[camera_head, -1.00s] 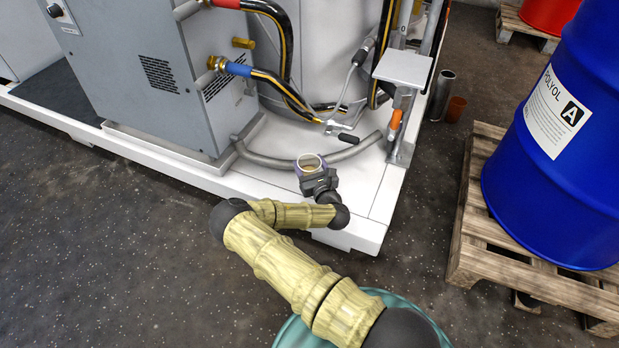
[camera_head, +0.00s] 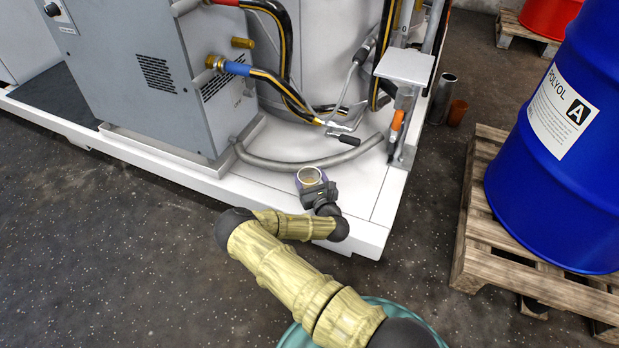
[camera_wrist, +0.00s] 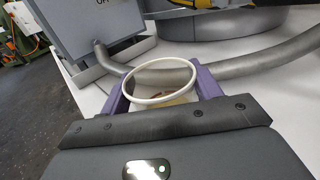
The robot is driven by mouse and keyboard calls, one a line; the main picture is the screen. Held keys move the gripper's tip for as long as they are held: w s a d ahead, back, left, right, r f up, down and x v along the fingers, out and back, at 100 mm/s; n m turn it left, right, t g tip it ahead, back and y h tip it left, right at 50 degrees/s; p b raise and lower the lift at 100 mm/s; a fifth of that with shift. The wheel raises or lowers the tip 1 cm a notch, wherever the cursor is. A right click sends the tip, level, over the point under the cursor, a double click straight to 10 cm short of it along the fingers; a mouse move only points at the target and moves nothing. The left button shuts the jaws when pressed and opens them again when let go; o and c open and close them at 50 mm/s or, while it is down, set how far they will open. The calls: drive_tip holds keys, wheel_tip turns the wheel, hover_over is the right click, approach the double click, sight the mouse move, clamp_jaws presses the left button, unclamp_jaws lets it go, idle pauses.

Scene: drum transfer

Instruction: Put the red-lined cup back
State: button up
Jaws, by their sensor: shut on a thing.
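My gripper (camera_head: 313,184) is shut on a cup (camera_head: 311,175) above the front part of the white platform (camera_head: 365,190). In the wrist view, the purple fingers of my gripper (camera_wrist: 162,86) stand on either side of the cup (camera_wrist: 158,70). The cup has a pale round rim and a yellowish inside. Its opening faces up and looks somewhat tilted.
A grey curved hose (camera_head: 310,165) lies behind the cup. A grey cabinet (camera_head: 150,75) stands to the left. A small pale shelf (camera_head: 405,67) is at the right. A metal tube (camera_head: 445,90) and a brown cup (camera_head: 457,112) stand beyond the platform. A blue drum (camera_head: 560,200) rests on a pallet (camera_head: 478,250).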

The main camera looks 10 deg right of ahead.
drive_tip(key=shift+f, duration=0.35)
drive_tip(key=o, duration=1)
drive_tip(key=shift+o, duration=0.2)
drive_tip(key=shift+r, duration=0.1)
